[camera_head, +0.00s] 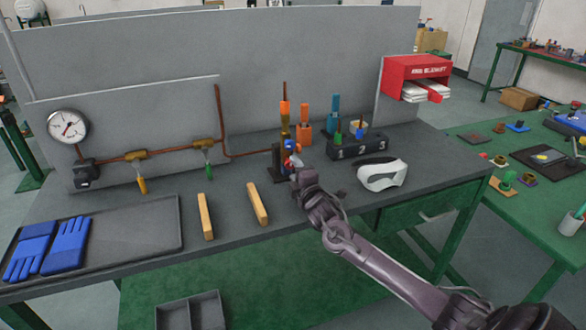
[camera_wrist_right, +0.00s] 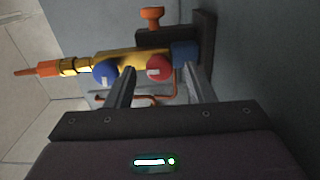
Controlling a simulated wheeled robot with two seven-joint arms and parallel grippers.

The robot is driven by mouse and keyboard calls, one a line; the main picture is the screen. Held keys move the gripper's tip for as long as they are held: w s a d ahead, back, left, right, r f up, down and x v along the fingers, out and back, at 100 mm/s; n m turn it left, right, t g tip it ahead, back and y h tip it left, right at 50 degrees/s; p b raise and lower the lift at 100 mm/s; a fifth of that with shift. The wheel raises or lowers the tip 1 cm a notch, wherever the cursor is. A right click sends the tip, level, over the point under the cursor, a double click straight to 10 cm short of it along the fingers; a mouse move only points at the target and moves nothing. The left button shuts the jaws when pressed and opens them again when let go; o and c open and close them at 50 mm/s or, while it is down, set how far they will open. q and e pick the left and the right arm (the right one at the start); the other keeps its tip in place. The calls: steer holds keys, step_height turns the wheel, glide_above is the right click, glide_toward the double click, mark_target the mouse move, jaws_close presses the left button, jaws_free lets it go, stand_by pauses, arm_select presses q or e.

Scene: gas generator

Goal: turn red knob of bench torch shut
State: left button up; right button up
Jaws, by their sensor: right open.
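The bench torch (camera_head: 284,135) stands upright in a dark holder on the bench, with a brass body and an orange tip. In the right wrist view the torch body (camera_wrist_right: 128,60) lies sideways across the picture, with a red knob (camera_wrist_right: 159,68) and a blue knob (camera_wrist_right: 105,72) on it. My right gripper (camera_head: 295,172) is at the torch from the front right. In the wrist view its fingers (camera_wrist_right: 162,80) are apart, with the red knob showing between them; I cannot tell if either finger touches it. My left gripper is not in view.
A black block numbered 1 2 3 (camera_head: 357,147) and white goggles (camera_head: 383,174) are right of the torch. Two wooden bars (camera_head: 257,204) lie to the left. A pressure gauge (camera_head: 68,127) and pipes are on the back panel. A tray (camera_head: 150,226) holds blue gloves (camera_head: 65,246).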

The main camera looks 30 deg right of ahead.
steer(key=shift+v, duration=2.7)
